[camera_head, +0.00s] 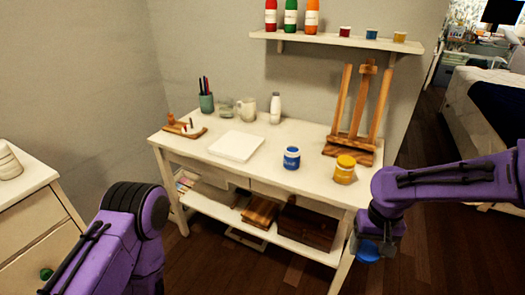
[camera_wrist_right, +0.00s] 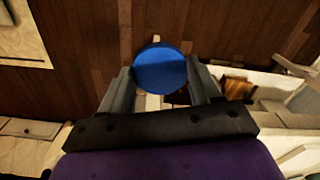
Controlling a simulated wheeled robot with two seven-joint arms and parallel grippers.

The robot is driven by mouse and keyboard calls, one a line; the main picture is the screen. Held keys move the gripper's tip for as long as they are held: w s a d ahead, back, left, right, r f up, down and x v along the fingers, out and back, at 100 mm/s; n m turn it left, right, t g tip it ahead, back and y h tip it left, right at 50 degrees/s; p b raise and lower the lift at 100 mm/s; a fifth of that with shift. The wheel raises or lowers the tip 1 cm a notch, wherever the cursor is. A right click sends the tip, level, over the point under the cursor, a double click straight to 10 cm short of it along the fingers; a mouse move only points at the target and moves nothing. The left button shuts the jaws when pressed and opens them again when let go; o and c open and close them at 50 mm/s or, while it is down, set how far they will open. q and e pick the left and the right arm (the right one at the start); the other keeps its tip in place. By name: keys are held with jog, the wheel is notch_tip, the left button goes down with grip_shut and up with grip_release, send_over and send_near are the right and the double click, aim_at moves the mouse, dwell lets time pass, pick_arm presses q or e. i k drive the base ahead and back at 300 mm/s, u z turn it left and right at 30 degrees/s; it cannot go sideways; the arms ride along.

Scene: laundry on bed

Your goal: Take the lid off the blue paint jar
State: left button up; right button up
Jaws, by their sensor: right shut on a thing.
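The blue paint jar (camera_head: 291,159) stands upright on the white table, with a white label on its front; its top is too small to read clearly. My right gripper (camera_head: 377,248) is off the table's front right corner, lower than the tabletop and apart from the jar. It is shut on a round blue lid (camera_head: 368,251). In the right wrist view the lid (camera_wrist_right: 160,69) shows as a flat blue disc between the two fingers. My left arm shows at the lower left, but its gripper is out of view.
A yellow jar (camera_head: 344,169) stands right of the blue jar, before a wooden easel (camera_head: 352,145). A white canvas (camera_head: 236,146), a pen cup (camera_head: 206,103), a mug and a white bottle (camera_head: 275,108) are further left. The table's front middle (camera_head: 255,172) is clear.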

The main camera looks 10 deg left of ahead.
aim_at(292, 153)
jog(key=u, duration=0.3)
jog(key=i, duration=0.95)
jog(key=u, duration=0.75)
